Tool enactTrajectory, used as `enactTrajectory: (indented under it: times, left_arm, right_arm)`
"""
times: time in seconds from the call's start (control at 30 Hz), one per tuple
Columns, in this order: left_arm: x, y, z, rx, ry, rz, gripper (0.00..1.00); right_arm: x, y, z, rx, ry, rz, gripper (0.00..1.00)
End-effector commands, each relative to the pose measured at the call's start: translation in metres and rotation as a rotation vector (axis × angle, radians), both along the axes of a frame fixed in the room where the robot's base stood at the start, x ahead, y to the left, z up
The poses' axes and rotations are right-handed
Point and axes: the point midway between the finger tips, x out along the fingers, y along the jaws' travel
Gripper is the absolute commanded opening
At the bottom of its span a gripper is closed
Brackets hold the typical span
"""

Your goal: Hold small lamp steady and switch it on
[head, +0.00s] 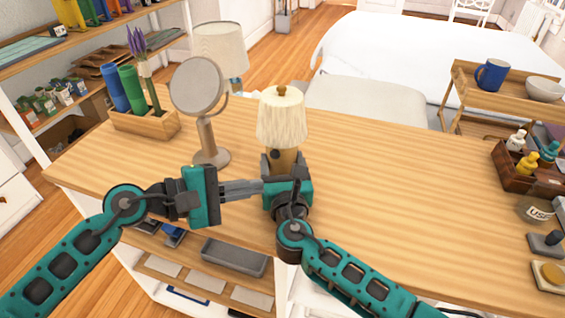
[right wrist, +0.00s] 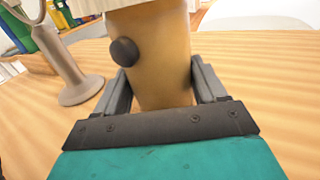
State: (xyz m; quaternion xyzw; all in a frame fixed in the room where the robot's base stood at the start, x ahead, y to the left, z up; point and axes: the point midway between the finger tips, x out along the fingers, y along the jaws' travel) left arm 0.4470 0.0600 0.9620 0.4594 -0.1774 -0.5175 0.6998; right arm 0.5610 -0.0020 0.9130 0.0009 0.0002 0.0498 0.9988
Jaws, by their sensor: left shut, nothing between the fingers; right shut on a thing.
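The small lamp (head: 281,118) stands upright on the wooden table, with a cream pleated shade and a tan base. My right gripper (head: 282,163) is shut on its base; in the right wrist view the fingers lie on both sides of the tan base (right wrist: 160,75). A round dark knob (right wrist: 124,51) sticks out of the base, above the left finger in that view. My left gripper (head: 258,187) is shut and empty, its fingers pointing right. Its tips appear close to my right gripper's body, below the knob in the head view; whether they touch cannot be told.
A round mirror on a stand (head: 197,88) is left of the lamp. Behind it is a larger lamp (head: 220,48). A wooden planter (head: 145,122) with bottles and lavender is at the far left. A wooden caddy (head: 525,172) and jar are at the right. The table (head: 400,190) between is clear.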

Motion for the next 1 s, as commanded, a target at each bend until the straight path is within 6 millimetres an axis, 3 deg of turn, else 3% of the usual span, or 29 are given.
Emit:
enactTrajectory:
  times: [0.27,0.3,0.57,0.83,1.0]
  left_arm:
    - [0.000,0.000,0.000,-0.001,0.000,0.001,0.00]
    - [0.000,0.000,0.000,-0.001,0.000,0.001,0.00]
    - [0.000,0.000,0.000,-0.001,0.000,0.001,0.00]
    - [0.000,0.000,0.000,-0.001,0.000,0.001,0.00]
    - [0.000,0.000,0.000,-0.001,0.000,0.001,0.00]
  right_arm:
    - [0.000,0.000,-0.001,0.001,0.002,0.001,0.26]
    - [0.000,0.000,-0.001,0.001,0.002,0.001,0.75]
    - [0.000,0.000,0.000,0.001,0.001,0.001,1.00]
    - [-0.002,0.000,0.000,0.000,0.001,0.001,1.00]
    - [-0.018,-0.002,-0.001,0.001,0.002,0.001,1.00]
